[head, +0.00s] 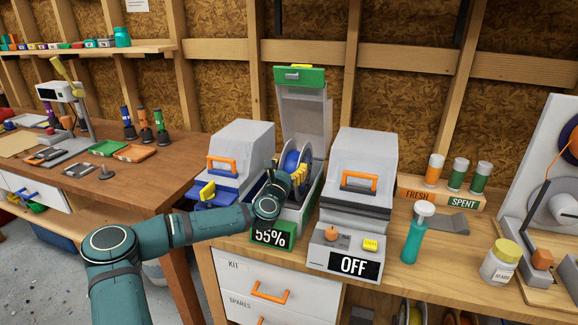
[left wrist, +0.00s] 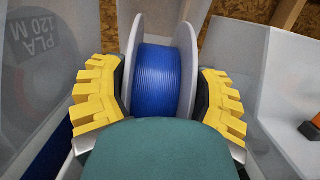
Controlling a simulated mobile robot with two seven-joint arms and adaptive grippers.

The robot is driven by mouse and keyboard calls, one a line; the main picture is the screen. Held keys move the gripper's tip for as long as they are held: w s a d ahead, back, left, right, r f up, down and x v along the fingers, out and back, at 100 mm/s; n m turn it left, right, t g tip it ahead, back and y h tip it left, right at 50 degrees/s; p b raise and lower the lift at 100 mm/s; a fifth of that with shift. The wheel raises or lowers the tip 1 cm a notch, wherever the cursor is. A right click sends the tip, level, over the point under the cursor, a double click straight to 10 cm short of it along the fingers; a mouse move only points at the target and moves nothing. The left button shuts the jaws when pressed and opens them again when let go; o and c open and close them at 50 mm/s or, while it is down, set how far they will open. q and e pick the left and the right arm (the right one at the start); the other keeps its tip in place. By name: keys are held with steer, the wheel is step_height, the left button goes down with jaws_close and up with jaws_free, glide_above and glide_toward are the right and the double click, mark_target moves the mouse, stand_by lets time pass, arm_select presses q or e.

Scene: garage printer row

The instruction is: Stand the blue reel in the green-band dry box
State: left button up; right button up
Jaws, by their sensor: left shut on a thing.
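The blue reel (head: 291,159) stands upright at the mouth of the open green-band dry box (head: 303,207). Its lid (head: 302,112) is raised at the back, with a green band along its top edge. A 55% display shows on the box front. My left gripper (head: 299,179) is shut on the reel from the front. In the left wrist view, its yellow fingers press on both flanges of the blue reel (left wrist: 165,80). The reel's lower part is hidden, so I cannot tell whether it touches the box floor. My right gripper is not in view.
A closed dry box (head: 240,150) with an orange handle stands close on the left. Another closed box (head: 360,160), with an OFF display, stands close on the right. A teal bottle (head: 416,238) and a yellow-lidded jar (head: 500,264) stand further right.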

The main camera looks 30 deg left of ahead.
arm_select(q)
steer(key=shift+s+f, duration=0.1)
steer(key=shift+f, duration=0.35)
stand_by(0.3)
steer(key=o, duration=1.3)
steer(key=shift+o, duration=0.2)
steer(key=shift+f, duration=0.15)
step_height(320, 180, up, 11)
steer(key=shift+f, duration=0.1)
stand_by(0.5)
